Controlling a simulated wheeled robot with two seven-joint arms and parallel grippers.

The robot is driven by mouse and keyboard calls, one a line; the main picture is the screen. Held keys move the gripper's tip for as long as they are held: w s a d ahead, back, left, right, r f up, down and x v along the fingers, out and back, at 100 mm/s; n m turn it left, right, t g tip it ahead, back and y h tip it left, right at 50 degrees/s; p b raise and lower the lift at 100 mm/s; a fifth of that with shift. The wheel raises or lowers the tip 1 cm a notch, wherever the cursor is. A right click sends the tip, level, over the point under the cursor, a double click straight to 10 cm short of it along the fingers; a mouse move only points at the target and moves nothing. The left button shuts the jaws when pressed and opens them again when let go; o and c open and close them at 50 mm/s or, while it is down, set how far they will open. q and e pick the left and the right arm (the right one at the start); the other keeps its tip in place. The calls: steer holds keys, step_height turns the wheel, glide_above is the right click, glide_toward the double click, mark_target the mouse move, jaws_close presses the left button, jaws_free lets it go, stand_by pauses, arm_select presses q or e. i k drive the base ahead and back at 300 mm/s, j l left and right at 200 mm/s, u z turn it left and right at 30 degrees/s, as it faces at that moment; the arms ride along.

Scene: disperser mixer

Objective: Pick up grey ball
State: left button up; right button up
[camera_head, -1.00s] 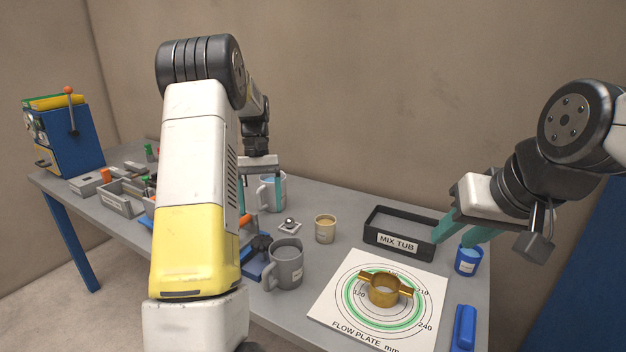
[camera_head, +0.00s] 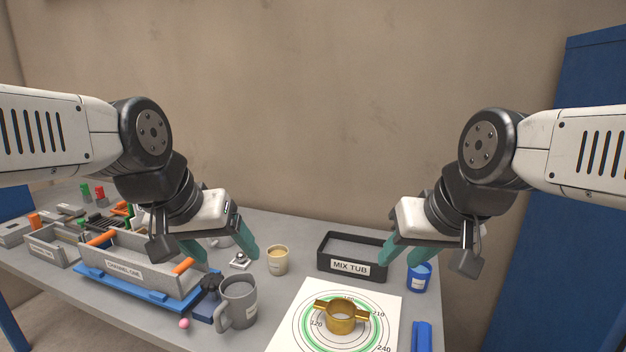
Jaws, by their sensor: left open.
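The grey ball (camera_head: 240,258) is small and shiny and sits on a small light square base on the table, left of the beige cup. My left gripper (camera_head: 224,253) is open and empty, with its teal fingers pointing down; in the picture they lie close to the ball, one to its left and one just above it. I cannot tell the exact gap or height. My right gripper (camera_head: 402,257) has its teal fingers apart and empty, by the right end of the mix tub.
A beige cup (camera_head: 278,260), a grey mug (camera_head: 237,303) and the black mix tub (camera_head: 352,267) stand close by. A flow plate (camera_head: 385,300) carries a brass ring (camera_head: 342,314). A blue cup (camera_head: 419,278) is at right; a grey tray (camera_head: 140,270) with orange handles is at left.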

mark_target(241, 257)
steer(key=u, duration=1.35)
steer(key=i+j+z, duration=0.65)
steer(key=j, duration=0.25)
steer(key=i+j+z, duration=0.45)
steer(key=j, duration=0.3)
steer(key=k, duration=0.1)
